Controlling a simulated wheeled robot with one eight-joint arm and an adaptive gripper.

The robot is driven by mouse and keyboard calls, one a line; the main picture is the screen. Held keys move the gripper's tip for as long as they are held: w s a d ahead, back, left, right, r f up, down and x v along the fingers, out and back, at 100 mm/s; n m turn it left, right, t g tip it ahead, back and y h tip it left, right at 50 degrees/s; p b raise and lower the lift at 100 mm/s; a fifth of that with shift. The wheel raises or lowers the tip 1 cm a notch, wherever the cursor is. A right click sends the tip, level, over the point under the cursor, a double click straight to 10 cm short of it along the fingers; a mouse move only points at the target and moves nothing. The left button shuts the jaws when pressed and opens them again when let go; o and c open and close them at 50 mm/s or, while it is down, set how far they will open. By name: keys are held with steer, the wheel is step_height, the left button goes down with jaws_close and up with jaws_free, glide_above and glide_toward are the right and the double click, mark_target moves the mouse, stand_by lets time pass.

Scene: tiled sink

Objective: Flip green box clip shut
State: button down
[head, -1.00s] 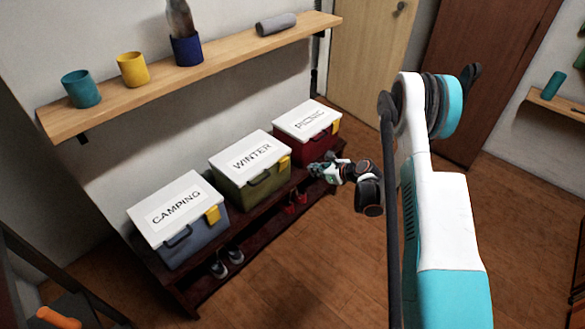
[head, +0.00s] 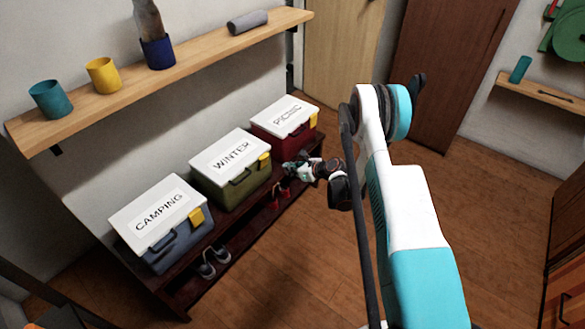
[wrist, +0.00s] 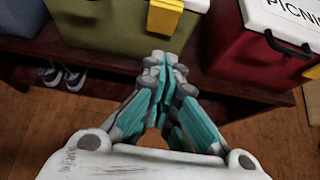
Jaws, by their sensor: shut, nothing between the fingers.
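The green box (head: 225,183) stands in the middle of the bench, with a white lid (head: 229,157) marked WINTER. Its yellow clip (head: 264,161) is on the front, near the right corner. In the wrist view the green box (wrist: 112,24) is at the top, and the yellow clip (wrist: 165,16) is just beyond my fingertips, cut by the frame's top edge. Whether the clip is latched I cannot tell. My gripper (head: 289,168) is in front of the box's right end. In the wrist view my gripper (wrist: 166,62) is shut and empty, apart from the clip.
A blue CAMPING box (head: 178,246) stands to the left and a red PICNIC box (head: 292,142) close on the right. Shoes (head: 214,260) sit on the bench's lower shelf. A wooden wall shelf (head: 205,62) with cups hangs above. Floor in front is free.

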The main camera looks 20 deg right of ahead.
mark_target(265, 164)
steer(key=shift+w+a+f+b, duration=0.5)
steer(key=shift+w+a, duration=0.35)
steer(key=shift+w, duration=0.4)
steer(key=shift+w+a+f+b, duration=0.35)
steer(key=shift+w+a+b, duration=0.45)
steer(key=shift+w, duration=0.45)
steer(key=shift+w+a+f+b, duration=0.45)
steer(key=shift+w+a, duration=0.5)
steer(key=shift+w, duration=0.3)
